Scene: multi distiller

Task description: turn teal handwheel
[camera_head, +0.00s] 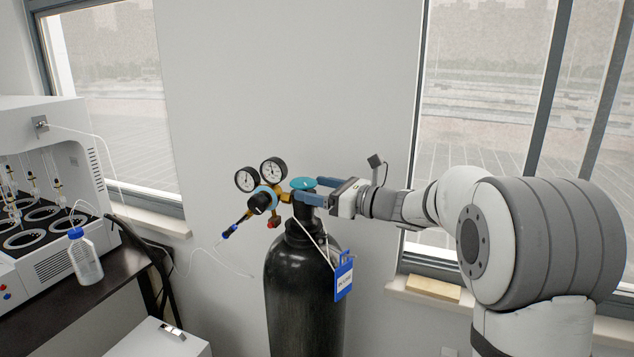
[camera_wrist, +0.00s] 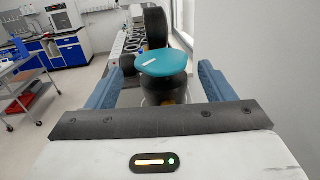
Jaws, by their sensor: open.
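The teal handwheel (camera_head: 303,183) sits on top of the black gas cylinder (camera_head: 305,285), beside the regulator with two gauges (camera_head: 260,174). In the wrist view the handwheel (camera_wrist: 162,62) is a flat teal disc with a small white mark. My gripper (camera_head: 318,190) comes in from the right, level with the handwheel. Its blue fingers are open, one on each side of the wheel in the wrist view (camera_wrist: 158,85). Gaps show between the wheel's rim and both fingers there. In the head view the near finger partly hides the valve below the wheel.
A blue-framed tag (camera_head: 344,278) hangs from the cylinder neck. A dark table (camera_head: 90,305) at the left holds a white distiller (camera_head: 50,150) and a plastic bottle (camera_head: 84,258). A white wall stands behind the cylinder, with windows on both sides.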

